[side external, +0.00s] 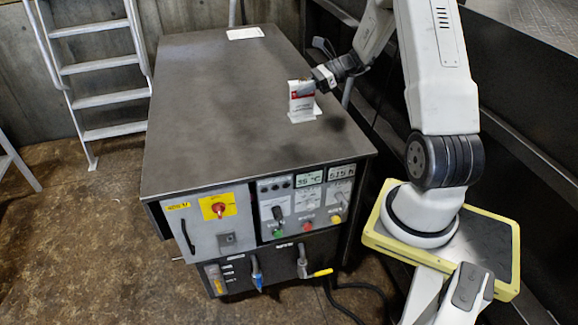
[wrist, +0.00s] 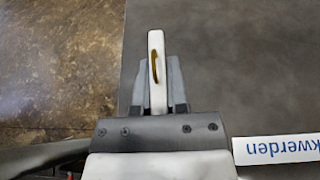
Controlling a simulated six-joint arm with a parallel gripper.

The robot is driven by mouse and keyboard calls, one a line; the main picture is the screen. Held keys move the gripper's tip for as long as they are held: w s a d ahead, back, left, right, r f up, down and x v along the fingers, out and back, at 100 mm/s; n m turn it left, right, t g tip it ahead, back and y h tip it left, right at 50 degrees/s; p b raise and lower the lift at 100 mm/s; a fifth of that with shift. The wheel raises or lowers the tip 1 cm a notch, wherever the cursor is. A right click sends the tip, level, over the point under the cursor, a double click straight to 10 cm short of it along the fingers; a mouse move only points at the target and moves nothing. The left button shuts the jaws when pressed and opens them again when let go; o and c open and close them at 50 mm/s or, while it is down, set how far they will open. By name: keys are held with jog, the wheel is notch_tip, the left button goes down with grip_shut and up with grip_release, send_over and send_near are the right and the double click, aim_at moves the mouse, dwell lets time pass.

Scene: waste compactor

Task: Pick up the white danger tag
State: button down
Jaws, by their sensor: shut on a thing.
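The white danger tag (side external: 301,104) with a red band near its top stands upright above the right part of the grey cabinet top in the side view. My gripper (side external: 309,86) comes in from the right and is shut on the tag's upper part. In the wrist view the tag (wrist: 158,45) shows edge-on, with a brown-orange slot, between the two grey fingers of my gripper (wrist: 158,88). A white piece shows around the tag's lower end. I cannot tell whether the tag touches the surface.
The cabinet top (side external: 210,100) is mostly clear, with a white card (side external: 245,33) at its far edge. The wrist view shows a white strip with blue lettering (wrist: 280,149). Switches and handles cover the cabinet front (side external: 270,225). A ladder (side external: 100,70) stands at the left.

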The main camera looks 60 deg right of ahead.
jog(key=s+a+r, duration=0.4)
jog(key=s, duration=0.4)
jog(key=shift+s+a+r, duration=0.2)
jog(key=shift+a+r, duration=0.15)
jog(key=shift+r, duration=0.05)
dwell(0.3)
jog(key=w+a, duration=1.2)
jog(key=a, duration=0.2)
jog(key=shift+a, duration=0.4)
jog(key=shift+w+r, duration=0.1)
